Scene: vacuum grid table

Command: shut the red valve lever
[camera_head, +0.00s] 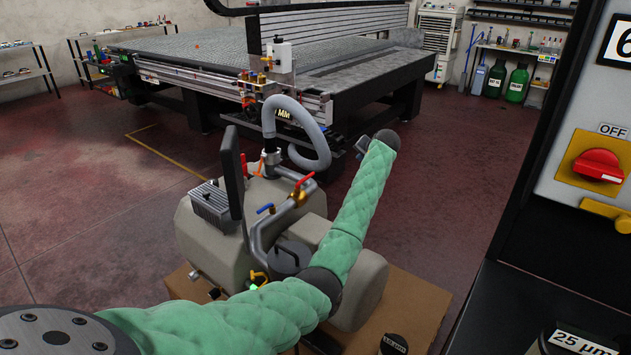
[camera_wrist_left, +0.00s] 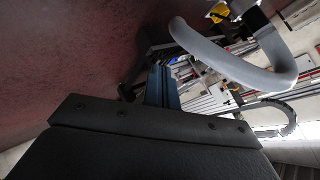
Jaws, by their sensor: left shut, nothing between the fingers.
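The red valve lever (camera_head: 304,180) sits on a metal pipe of the beige pump unit (camera_head: 345,297), in the middle of the head view. It slants up to the right. My left arm, in a green padded cover, reaches over the right part of the pump. My left gripper (camera_head: 361,144) is small and partly hidden by the wrist; it is up and right of the lever in the picture and apart from it. In the left wrist view the left gripper (camera_wrist_left: 162,86) is shut and empty. The lever cannot be made out there. My right gripper is not in view.
A thick grey hose (camera_head: 311,146) rises from the pump near the lever; it also arches across the left wrist view (camera_wrist_left: 235,66). A blue handle (camera_head: 265,208) sits on the same pipework. The grid table (camera_head: 200,85) stands behind. A control panel with a red switch (camera_head: 598,166) is at right.

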